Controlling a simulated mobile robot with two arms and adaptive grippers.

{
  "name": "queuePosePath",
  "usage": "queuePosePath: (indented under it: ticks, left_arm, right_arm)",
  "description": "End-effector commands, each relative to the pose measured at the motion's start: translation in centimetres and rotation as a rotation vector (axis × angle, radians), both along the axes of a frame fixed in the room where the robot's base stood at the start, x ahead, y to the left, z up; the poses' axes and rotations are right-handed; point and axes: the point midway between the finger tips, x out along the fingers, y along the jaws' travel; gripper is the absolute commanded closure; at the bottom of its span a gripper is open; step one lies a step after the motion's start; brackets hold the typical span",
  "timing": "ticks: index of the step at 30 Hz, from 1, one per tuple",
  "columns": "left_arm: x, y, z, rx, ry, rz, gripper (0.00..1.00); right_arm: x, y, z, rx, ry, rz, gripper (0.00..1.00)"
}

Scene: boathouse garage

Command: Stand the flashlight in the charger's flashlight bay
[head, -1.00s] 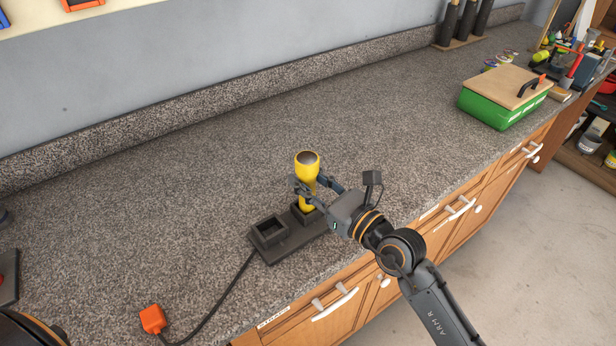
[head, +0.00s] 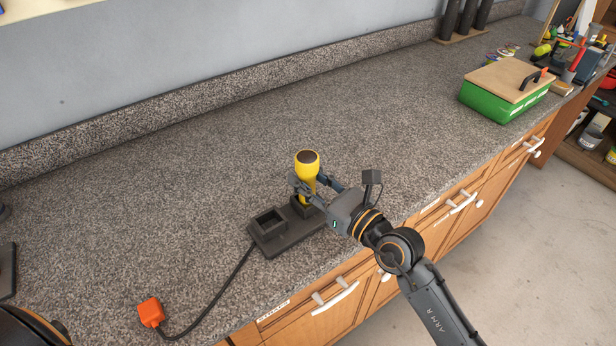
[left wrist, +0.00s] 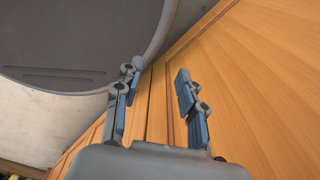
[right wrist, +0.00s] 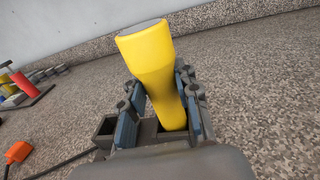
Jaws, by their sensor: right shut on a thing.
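The yellow flashlight (head: 307,166) is upright, wide end up, with a slight lean in the right wrist view (right wrist: 155,75). My right gripper (head: 312,189) is shut on its narrower body. Its lower end is at the right bay of the black charger (head: 288,238) and appears to be inside the bay's rim; the depth is hidden. The charger's left bay (head: 268,222) is empty. My left gripper (left wrist: 155,85) is open and empty in the left wrist view, in front of wooden cabinet fronts.
A black cord runs from the charger to an orange plug (head: 151,312) on the speckled counter (head: 200,180). A green box with a wooden lid (head: 505,90) stands far right. The counter behind the charger is clear.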

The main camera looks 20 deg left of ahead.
Motion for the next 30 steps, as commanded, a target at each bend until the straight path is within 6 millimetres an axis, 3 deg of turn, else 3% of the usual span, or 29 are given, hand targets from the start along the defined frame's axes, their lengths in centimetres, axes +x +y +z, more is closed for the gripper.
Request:
queuePosePath:
  ticks: [1, 4, 5, 17, 30]
  left_arm:
    - [0.0, 0.0, 0.0, 0.0, 0.0, 0.0, 0.6]
    - [0.0, 0.0, 0.0, -0.001, 0.0, 0.0, 0.6]
    - [0.0, 0.0, 0.0, 0.0, 0.0, 0.0, 0.6]
    - [-0.2, 0.2, 0.0, 0.002, 0.003, 0.0, 0.6]
    - [-0.1, 0.1, 0.0, 0.001, 0.001, 0.0, 0.6]
  right_arm:
    - [0.0, 0.0, 0.0, 0.002, -0.001, 0.0, 0.65]
    - [0.0, 0.0, 0.0, 0.002, -0.001, 0.0, 0.45]
    - [0.0, 0.0, 0.0, 0.001, 0.0, 0.0, 0.43]
    - [-0.4, -0.8, -0.2, -0.001, 0.002, -0.001, 0.43]
    - [-4.7, -8.3, -0.1, -0.003, 0.001, 0.0, 0.43]
